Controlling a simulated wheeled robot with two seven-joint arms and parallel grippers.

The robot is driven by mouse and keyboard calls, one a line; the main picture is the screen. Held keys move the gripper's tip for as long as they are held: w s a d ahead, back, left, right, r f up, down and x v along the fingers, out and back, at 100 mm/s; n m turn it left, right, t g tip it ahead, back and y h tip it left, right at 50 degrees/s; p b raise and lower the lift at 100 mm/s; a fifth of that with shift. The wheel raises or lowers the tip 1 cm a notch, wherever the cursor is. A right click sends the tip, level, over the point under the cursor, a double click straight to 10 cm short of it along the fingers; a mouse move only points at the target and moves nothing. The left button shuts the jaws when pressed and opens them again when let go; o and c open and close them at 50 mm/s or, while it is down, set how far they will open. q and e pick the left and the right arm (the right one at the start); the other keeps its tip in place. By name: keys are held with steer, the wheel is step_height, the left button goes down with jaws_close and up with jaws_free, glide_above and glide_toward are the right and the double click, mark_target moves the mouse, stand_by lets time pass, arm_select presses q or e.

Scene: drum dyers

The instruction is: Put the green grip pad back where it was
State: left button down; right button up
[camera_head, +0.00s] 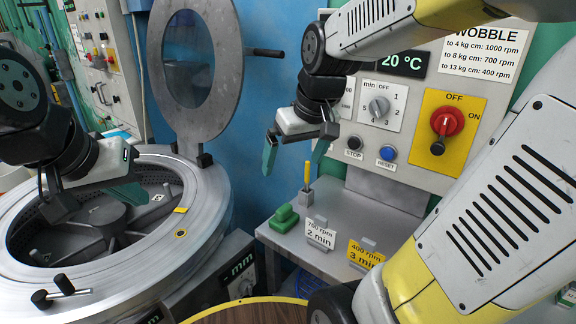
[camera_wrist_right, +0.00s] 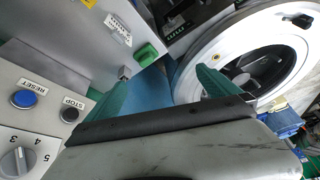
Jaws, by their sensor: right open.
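The green grip pad (camera_head: 283,217) lies on the grey shelf (camera_head: 289,240), left of the white "700 rpm 2 min" card. It also shows in the right wrist view (camera_wrist_right: 147,53), beyond the fingertips. My right gripper (camera_head: 294,160) is open and empty, held above the shelf and higher than the pad, with its green-faced fingers apart. In the right wrist view my right gripper (camera_wrist_right: 162,76) has nothing between its fingers. My left gripper (camera_head: 92,203) hangs over the drum opening, its fingers apart with nothing seen between them.
The round drum (camera_head: 205,215) stands open at left, its lid (camera_head: 232,75) raised. A small holder with a yellow stick (camera_head: 307,175), the white card (camera_head: 319,236) and a yellow "400 rpm 3 min" card (camera_head: 363,254) stand on the shelf. A control panel (camera_head: 414,165) rises behind.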

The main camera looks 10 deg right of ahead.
steer(key=s+r+m+t, duration=0.2)
steer(key=s, duration=0.6)
steer(key=shift+s+a+y, duration=0.25)
steer(key=shift+a+y, duration=0.05)
steer(key=shift+a, duration=0.15)
steer(key=shift+c, duration=0.4)
